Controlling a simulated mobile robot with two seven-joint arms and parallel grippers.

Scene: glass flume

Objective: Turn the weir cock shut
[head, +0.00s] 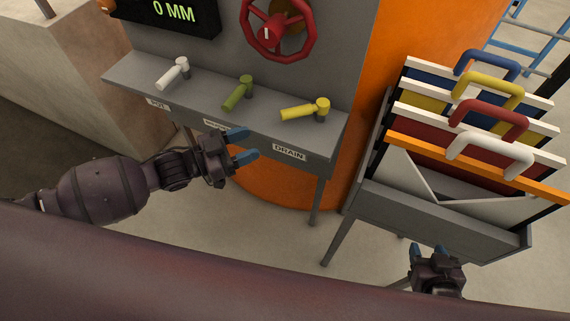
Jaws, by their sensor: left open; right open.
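Three cocks stand on a grey shelf (140,80): a white one (173,73) at left, a green one (237,94) in the middle and a yellow one (306,110) at right. The green lever points toward the shelf's front edge, slightly left. The yellow lever points left, over a label reading DRAIN (289,152). The label under the green cock (214,125) is too small and partly covered to read. My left gripper (243,146) is open and empty, in front of and below the green cock, apart from it. My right gripper (428,250) is open and empty at lower right.
A red handwheel (277,28) and a display reading 0 MM (174,14) are on the panel above the shelf. A rack (440,222) of coloured boards with handles stands at right. An orange surface (378,70) lies between panel and rack.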

